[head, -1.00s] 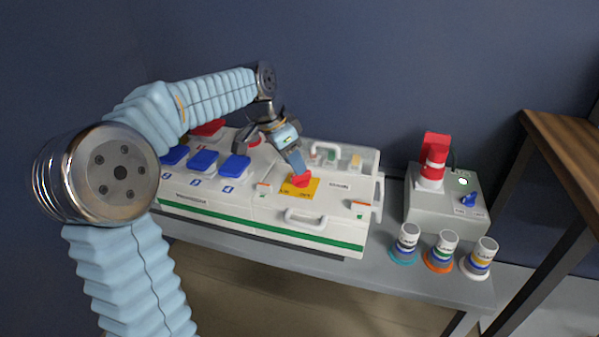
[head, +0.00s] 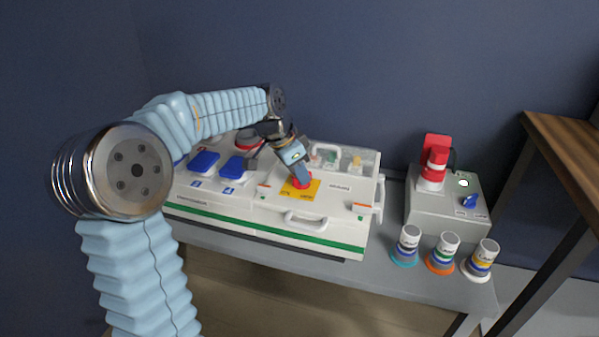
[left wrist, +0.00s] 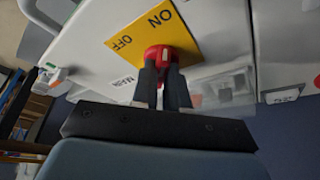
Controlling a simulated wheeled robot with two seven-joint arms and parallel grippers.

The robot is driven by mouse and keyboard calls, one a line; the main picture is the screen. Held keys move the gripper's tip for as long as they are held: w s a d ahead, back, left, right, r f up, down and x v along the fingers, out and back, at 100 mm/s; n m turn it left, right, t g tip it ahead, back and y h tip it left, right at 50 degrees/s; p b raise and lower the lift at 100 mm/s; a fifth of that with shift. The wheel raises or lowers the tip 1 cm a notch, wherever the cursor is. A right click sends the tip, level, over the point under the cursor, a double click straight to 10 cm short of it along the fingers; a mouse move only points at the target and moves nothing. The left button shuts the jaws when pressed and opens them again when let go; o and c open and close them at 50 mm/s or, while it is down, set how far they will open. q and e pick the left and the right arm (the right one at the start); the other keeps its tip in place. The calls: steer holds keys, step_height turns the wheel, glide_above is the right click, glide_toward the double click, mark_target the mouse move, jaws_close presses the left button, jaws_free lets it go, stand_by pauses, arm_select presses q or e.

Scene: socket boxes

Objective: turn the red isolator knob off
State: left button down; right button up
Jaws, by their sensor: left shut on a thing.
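The red isolator knob (head: 302,181) sits on a yellow plate (head: 313,187) on the white socket box (head: 270,210). In the left wrist view the knob (left wrist: 155,52) stands on the yellow plate (left wrist: 125,40), which is marked ON and OFF. My left gripper (head: 303,180) reaches down to it from the upper left. In the left wrist view the fingers (left wrist: 163,65) are shut on the knob, one on each side, hiding part of it. Which mark the knob points to cannot be told. My right gripper is not in view.
Blue socket covers (head: 203,162) lie left of the knob. A white handle (head: 305,220) is at the box's front. To the right are a grey box (head: 440,212) with a red plug (head: 433,170) and blue switch (head: 469,201), and three banded cylinders (head: 443,250). A wooden table (head: 570,145) stands far right.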

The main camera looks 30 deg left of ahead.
arm_select(q)
steer(key=shift+f+n, duration=0.1)
steer(key=shift+n, duration=0.2)
steer(key=n+y, duration=0.2)
steer(key=n, duration=0.2)
steer(key=shift+d, duration=0.2)
steer(key=n+y+b, duration=0.1)
steer(key=n, duration=0.3)
steer(key=shift+f, duration=0.1)
steer(key=n+y, duration=0.1)
steer(key=n, duration=0.1)
steer(key=n+y+b, duration=0.1)
steer(key=n, duration=0.1)
steer(key=shift+d+n, duration=0.2)
steer(key=shift+n, duration=0.1)
steer(key=shift+n+g+y+b, duration=0.25)
steer(key=shift+n+g, duration=0.2)
steer(key=shift+n, duration=0.7)
steer(key=shift+n+g+y+b, duration=0.1)
steer(key=shift+n+g+y, duration=0.3)
steer(key=shift+n, duration=0.75)
steer(key=c, duration=1.1)
jaws_free()
steer(key=shift+w, duration=0.1)
steer(key=shift+c, duration=0.2)
